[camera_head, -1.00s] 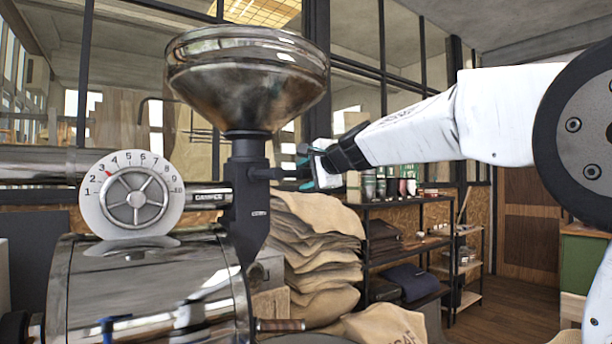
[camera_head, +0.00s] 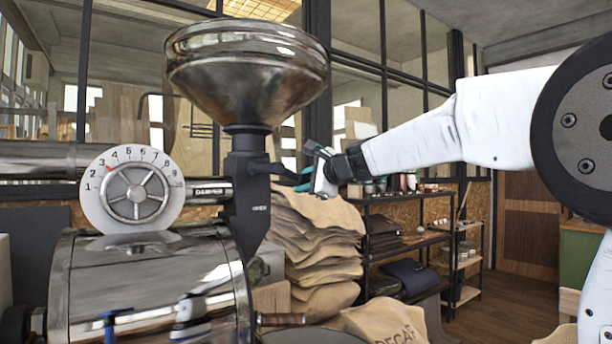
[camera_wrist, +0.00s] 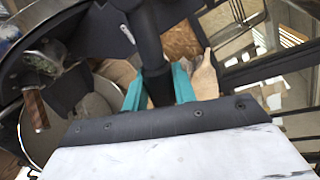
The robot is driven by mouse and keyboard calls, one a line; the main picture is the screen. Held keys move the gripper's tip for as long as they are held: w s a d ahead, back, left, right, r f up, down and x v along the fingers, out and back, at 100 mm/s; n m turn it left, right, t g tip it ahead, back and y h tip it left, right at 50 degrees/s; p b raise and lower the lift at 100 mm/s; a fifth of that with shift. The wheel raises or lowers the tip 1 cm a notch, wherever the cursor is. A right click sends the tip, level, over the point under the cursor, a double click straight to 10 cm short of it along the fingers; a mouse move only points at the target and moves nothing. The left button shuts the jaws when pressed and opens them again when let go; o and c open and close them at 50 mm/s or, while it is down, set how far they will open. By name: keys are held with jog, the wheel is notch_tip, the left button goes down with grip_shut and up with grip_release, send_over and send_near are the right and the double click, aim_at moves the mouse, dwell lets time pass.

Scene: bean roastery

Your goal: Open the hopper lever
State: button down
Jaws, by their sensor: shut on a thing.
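The hopper (camera_head: 247,80) is a shiny metal funnel on a dark neck above the roaster drum. The hopper lever (camera_head: 268,168) is a dark bar standing out to the right from that neck. My gripper (camera_head: 306,178) is at the lever's right end, with its teal fingers around it. In the wrist view the teal fingers of my gripper (camera_wrist: 160,88) are on both sides of the dark lever (camera_wrist: 150,50) and shut on it. The lever's tip is hidden between the fingers.
A numbered dial (camera_head: 136,190) and the metal drum (camera_head: 150,285) are left of the hopper neck. Stacked burlap sacks (camera_head: 315,250) lie below my gripper. A shelf (camera_head: 408,240) stands behind on the right. In the wrist view a wooden handle (camera_wrist: 36,110) shows at left.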

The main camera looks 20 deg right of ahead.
jog(key=shift+s+a+f+m+y, duration=0.2)
jog(key=shift+a+f+m+y, duration=0.2)
jog(key=shift+a+f+m, duration=0.45)
jog(key=shift+s+a+f+m+y, duration=0.2)
jog(key=shift+a+f+m+y, duration=0.25)
jog(key=shift+m, duration=0.75)
jog(key=shift+s+a+f+m+y, duration=0.2)
jog(key=shift+a+f+m+y, duration=0.2)
jog(key=shift+f+m, duration=0.55)
jog(key=shift+a+r, duration=0.1)
jog(key=c, duration=1.2)
grip_release()
jog(key=shift+o, duration=0.2)
jog(key=v, duration=0.7)
jog(key=shift+s, duration=0.35)
